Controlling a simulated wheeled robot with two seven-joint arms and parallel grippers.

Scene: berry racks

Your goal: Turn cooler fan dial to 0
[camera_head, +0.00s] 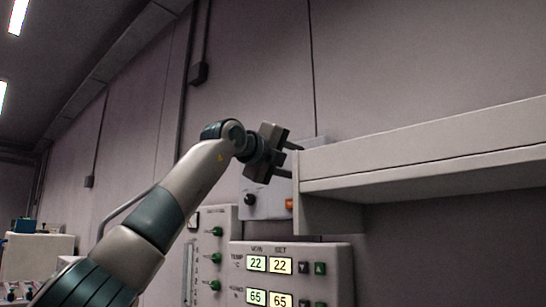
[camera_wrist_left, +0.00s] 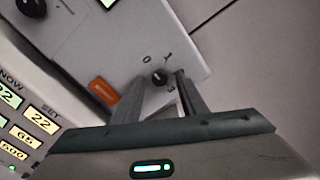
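The small black fan dial (camera_wrist_left: 159,76) is on a pale control box (camera_wrist_left: 150,35) in the left wrist view, with the marks 0, 1 and 3 printed around it. I cannot tell which mark its pointer is at. My left gripper (camera_wrist_left: 161,83) is open, with one fingertip on each side of the dial; contact is not clear. In the head view my left gripper (camera_head: 293,160) is raised in front of the upper part of the same box (camera_head: 264,207), its two fingers apart. The dial is hidden there. My right gripper is not in view.
An orange switch (camera_wrist_left: 103,90) sits close beside the left finger, and a larger black knob (camera_wrist_left: 32,7) is farther off. A white shelf (camera_head: 420,150) juts out right beside the gripper. Below is a panel (camera_head: 290,247) with lit readouts and green buttons.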

